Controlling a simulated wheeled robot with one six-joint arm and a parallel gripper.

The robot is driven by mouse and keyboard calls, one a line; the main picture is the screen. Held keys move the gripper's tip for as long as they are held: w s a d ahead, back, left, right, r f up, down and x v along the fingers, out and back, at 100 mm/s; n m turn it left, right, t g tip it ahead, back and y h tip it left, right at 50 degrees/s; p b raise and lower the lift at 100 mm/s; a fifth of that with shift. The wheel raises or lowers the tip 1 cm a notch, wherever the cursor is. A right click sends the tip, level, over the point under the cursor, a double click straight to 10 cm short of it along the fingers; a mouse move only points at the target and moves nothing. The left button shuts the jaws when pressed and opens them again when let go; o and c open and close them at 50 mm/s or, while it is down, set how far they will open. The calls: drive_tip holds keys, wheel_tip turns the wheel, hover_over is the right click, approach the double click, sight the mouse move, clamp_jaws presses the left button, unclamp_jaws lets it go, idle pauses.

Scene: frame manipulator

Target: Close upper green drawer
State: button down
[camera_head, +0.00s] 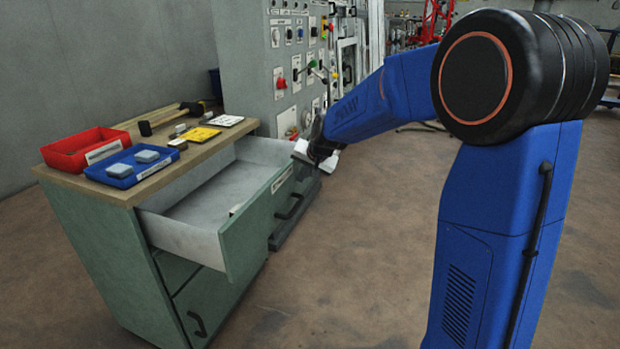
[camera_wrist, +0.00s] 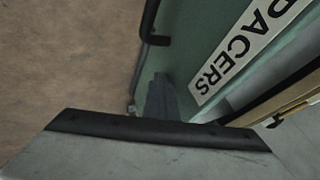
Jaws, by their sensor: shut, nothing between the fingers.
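The upper green drawer (camera_head: 245,240) is pulled out of the green cabinet (camera_head: 95,250), with its pale grey inside showing. Its front carries a white label (camera_head: 282,180) and a black handle (camera_head: 290,207). In the wrist view the green front (camera_wrist: 205,40), the label reading "SPACERS" (camera_wrist: 240,50) and the handle (camera_wrist: 150,25) are close. My gripper (camera_head: 303,152) is at the far upper end of the drawer front. In the wrist view its shut fingers (camera_wrist: 162,98) are empty and lie beside the label, over the green front. I cannot tell whether they touch it.
A red tray (camera_head: 75,165), a blue tray (camera_head: 118,184), a hammer (camera_head: 145,127) and small items lie on the wooden top. A lower drawer (camera_head: 210,295) appears shut. A grey control panel (camera_head: 265,85) stands behind the cabinet. The floor to the right is open.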

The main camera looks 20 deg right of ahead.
drive_tip(key=w+a, duration=0.5)
drive_tip(key=a, duration=0.1)
drive_tip(key=w+a, duration=0.5)
drive_tip(key=a, duration=0.2)
drive_tip(key=w+a, duration=0.5)
drive_tip(key=a, duration=0.2)
drive_tip(key=shift+a, duration=0.25)
drive_tip(key=shift+w+a+r, duration=0.1)
drive_tip(key=shift+w+a, duration=0.25)
drive_tip(key=shift+a, duration=0.15)
drive_tip(key=shift+a, duration=0.1)
